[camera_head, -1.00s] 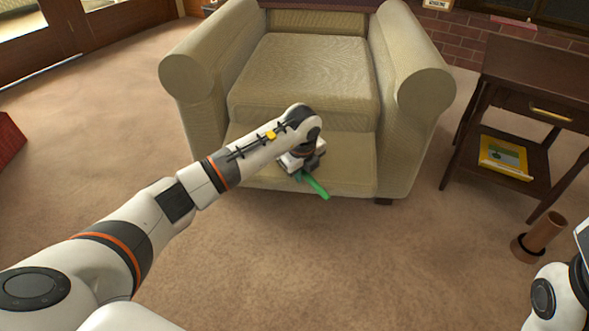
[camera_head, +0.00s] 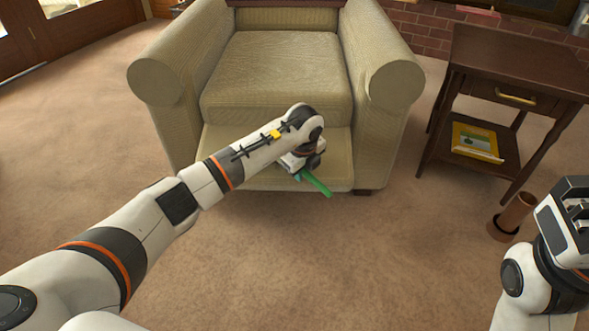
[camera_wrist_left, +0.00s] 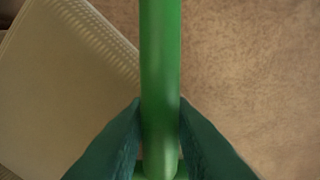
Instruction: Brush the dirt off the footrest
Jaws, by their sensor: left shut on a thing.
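The beige armchair's lower front cushion, which looks like the footrest (camera_head: 339,160), sits below the seat in the head view. My left gripper (camera_head: 299,175) is over its front edge. It is shut on a green handle (camera_head: 316,184), which points down and to the right past the edge. In the left wrist view both dark green fingers clasp the green handle (camera_wrist_left: 160,80), with pale ribbed upholstery to the left and carpet to the right. The brush head and any dirt cannot be made out. My right gripper (camera_head: 577,209) is at the right edge, away from the chair; its finger gap is unclear.
The armchair (camera_head: 275,85) has thick rolled arms on both sides. A dark side table (camera_head: 520,65) with a yellow book (camera_head: 476,141) on its lower shelf stands to the right. The carpet in front is clear.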

